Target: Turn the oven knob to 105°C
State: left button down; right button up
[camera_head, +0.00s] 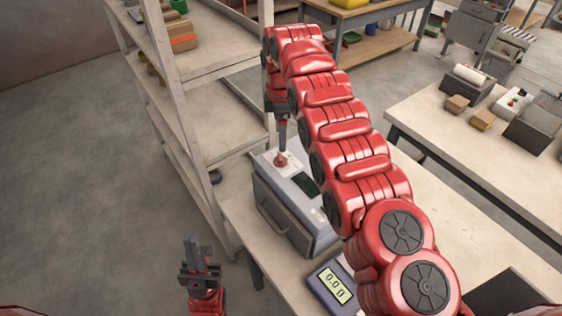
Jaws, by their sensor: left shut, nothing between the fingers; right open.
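The oven (273,213) is a grey box with a handle on its front and stands on the near bench. Its red knob (281,161) sits on a pale panel on top, beside a dark display (306,184). My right gripper (282,148) points down at the knob, with its fingertips at or just above it. The gap between its fingers and any contact are too small to make out, and the knob's setting cannot be read. My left gripper (195,243) is shut and empty, pointing up over the floor left of the bench.
A scale (333,289) reading 0.0 g stands on the bench (440,220) right of the oven. A shelf rack (190,130) stands close behind and left of the oven. My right arm hides part of the bench. Another table (420,115) with boxes is at the right.

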aim_at(281, 155)
jog(key=f, duration=0.2)
jog(key=f+p, duration=0.2)
jog(key=f, duration=0.1)
jog(key=shift+s+f, duration=0.25)
jog(key=shift+f, duration=0.1)
jog(key=shift+f+p, duration=0.35)
jog(key=shift+f, duration=0.25)
grip_shut()
jog(key=shift+f, duration=0.1)
